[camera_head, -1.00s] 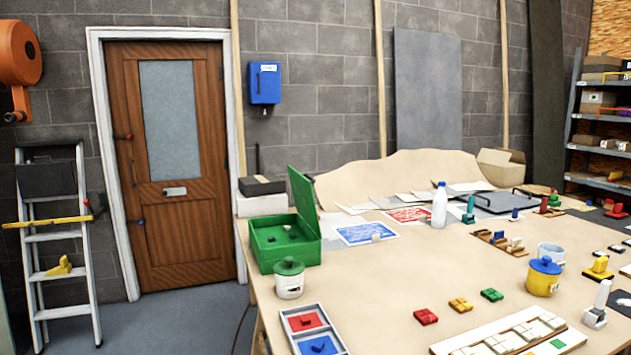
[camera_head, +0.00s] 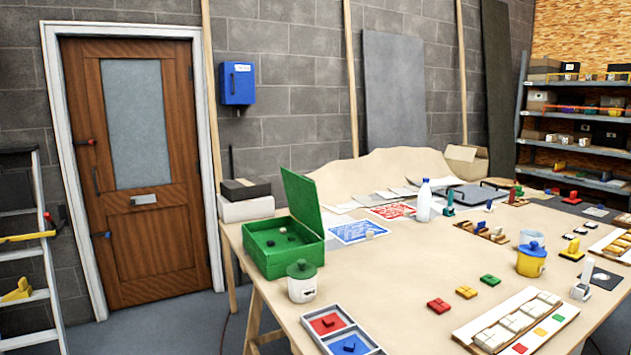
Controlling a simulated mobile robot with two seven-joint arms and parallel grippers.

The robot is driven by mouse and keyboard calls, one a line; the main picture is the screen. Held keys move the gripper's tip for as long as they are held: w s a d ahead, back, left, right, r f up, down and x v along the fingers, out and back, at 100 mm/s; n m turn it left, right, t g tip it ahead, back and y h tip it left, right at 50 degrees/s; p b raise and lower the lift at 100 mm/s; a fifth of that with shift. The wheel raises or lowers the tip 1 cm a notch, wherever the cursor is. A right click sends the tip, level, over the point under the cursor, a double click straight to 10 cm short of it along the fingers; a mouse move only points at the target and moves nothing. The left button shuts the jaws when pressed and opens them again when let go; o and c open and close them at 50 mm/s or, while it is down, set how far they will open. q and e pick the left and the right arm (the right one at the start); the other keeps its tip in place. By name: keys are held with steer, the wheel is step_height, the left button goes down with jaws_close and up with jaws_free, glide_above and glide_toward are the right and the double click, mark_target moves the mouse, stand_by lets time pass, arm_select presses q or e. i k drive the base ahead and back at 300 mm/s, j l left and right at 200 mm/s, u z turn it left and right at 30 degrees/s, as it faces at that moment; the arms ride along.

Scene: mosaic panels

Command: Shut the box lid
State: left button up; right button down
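A green box (camera_head: 270,262) stands on the left part of the workbench. Its green lid (camera_head: 302,203) is open and stands up at the box's right side, leaning slightly. A few small dark and pale pieces lie inside the box. Neither of my grippers shows in the head view.
A white pot with a green lid (camera_head: 301,284) stands just in front of the box. A tray with red and blue tiles (camera_head: 340,334) lies at the bench's front edge. Dark and white boxes (camera_head: 246,204) sit behind the green box. A white bottle (camera_head: 424,201) stands mid-bench.

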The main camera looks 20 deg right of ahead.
mark_target(302, 199)
steer(key=i+j+z, duration=0.1)
steer(key=j, duration=0.2)
steer(key=i+j+z, duration=0.2)
steer(key=j, duration=0.4)
steer(key=i+j+z, duration=0.1)
steer(key=i+j, duration=0.25)
steer(key=i+j+z, duration=0.15)
steer(key=i+j, duration=0.15)
steer(key=j, duration=0.2)
